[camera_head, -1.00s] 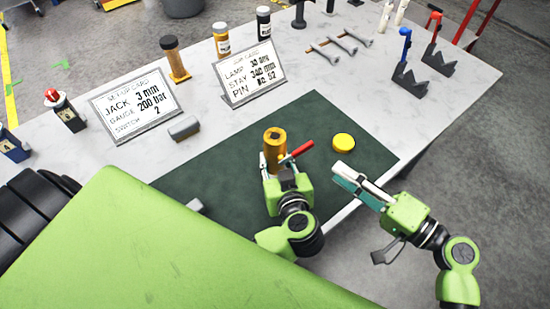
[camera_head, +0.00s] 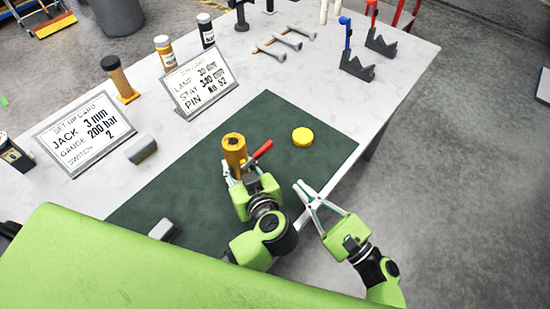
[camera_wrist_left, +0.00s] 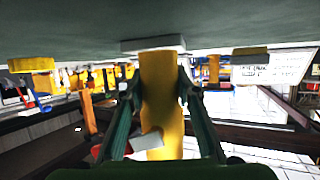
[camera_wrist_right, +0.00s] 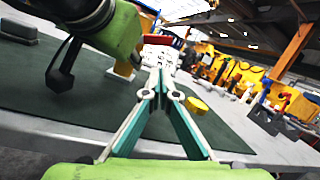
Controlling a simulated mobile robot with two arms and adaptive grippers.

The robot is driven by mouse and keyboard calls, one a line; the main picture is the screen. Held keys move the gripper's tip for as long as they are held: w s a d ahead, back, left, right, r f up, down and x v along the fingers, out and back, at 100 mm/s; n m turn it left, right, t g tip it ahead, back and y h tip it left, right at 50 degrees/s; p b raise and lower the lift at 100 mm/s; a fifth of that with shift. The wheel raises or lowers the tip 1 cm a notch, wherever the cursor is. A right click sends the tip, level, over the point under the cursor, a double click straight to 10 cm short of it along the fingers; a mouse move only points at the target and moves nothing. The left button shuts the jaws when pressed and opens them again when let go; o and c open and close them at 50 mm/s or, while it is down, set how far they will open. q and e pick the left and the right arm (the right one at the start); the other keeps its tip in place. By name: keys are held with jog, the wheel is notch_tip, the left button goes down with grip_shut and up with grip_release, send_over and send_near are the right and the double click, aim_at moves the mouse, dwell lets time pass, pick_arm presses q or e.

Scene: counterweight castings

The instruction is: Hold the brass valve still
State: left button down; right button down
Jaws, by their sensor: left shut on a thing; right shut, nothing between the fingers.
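The brass valve (camera_head: 234,146) is a hollow-topped yellow-brass cylinder with a red lever handle (camera_head: 258,152) on its right side. It stands upright on the dark green mat. My left gripper (camera_head: 236,174) is shut on it, its fingers on either side of the body. In the left wrist view the brass body (camera_wrist_left: 160,95) fills the space between the two fingers, with a pale plate at its base. My right gripper (camera_head: 299,185) is shut and empty over the mat's right edge, apart from the valve. In the right wrist view its fingertips (camera_wrist_right: 161,62) point toward the red handle.
A yellow disc (camera_head: 302,137) lies on the green mat (camera_head: 275,112), right of the valve. Two cards (camera_head: 85,132) (camera_head: 199,80), bottles, bolts (camera_head: 287,41) and dark notched stands (camera_head: 357,66) are on the pale table. The table's right side edge is near my right arm.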

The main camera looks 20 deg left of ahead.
aim_at(268, 148)
jog(key=x, duration=1)
jog(key=shift+a, duration=0.1)
jog(key=shift+r+n, duration=0.45)
jog(key=shift+n, duration=0.25)
dwell(0.4)
notch_tip(268, 148, up, 2)
jog(key=n+g, duration=0.2)
jog(key=n, duration=0.2)
jog(key=shift+s+r, duration=0.1)
jog(key=n, duration=0.1)
jog(key=r+n, duration=0.1)
jog(key=n, duration=0.1)
jog(key=shift+s+a+r+g, duration=0.35)
jog(key=shift+s+g, duration=0.05)
jog(key=shift+s+r, duration=0.1)
jog(key=shift+r, duration=0.05)
dwell(0.3)
